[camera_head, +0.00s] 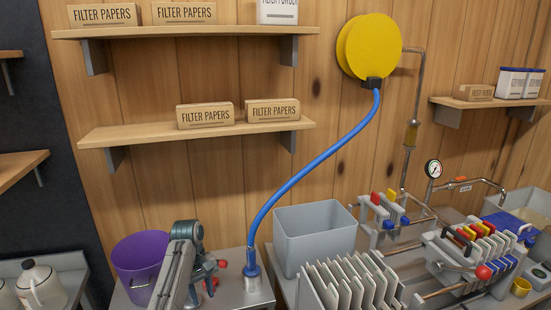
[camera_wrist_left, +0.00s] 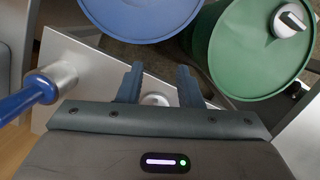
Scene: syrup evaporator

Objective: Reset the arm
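My left arm rises from the bottom of the head view, and its gripper (camera_head: 207,273) is by the small metal table, partly hidden behind my own arm link. In the left wrist view the two dark fingers of this gripper (camera_wrist_left: 159,85) stand apart, with nothing held between them. A pale round piece (camera_wrist_left: 155,99) shows beyond the gap, on or near a light surface. My right gripper is in neither view.
A blue hose (camera_head: 306,171) with a metal end fitting stands close right of my left gripper. A purple bucket (camera_head: 139,262) is to its left. A grey bin (camera_head: 313,236) and filter plates (camera_head: 350,283) stand right. The left wrist view shows blue (camera_wrist_left: 140,18) and green (camera_wrist_left: 250,55) drums.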

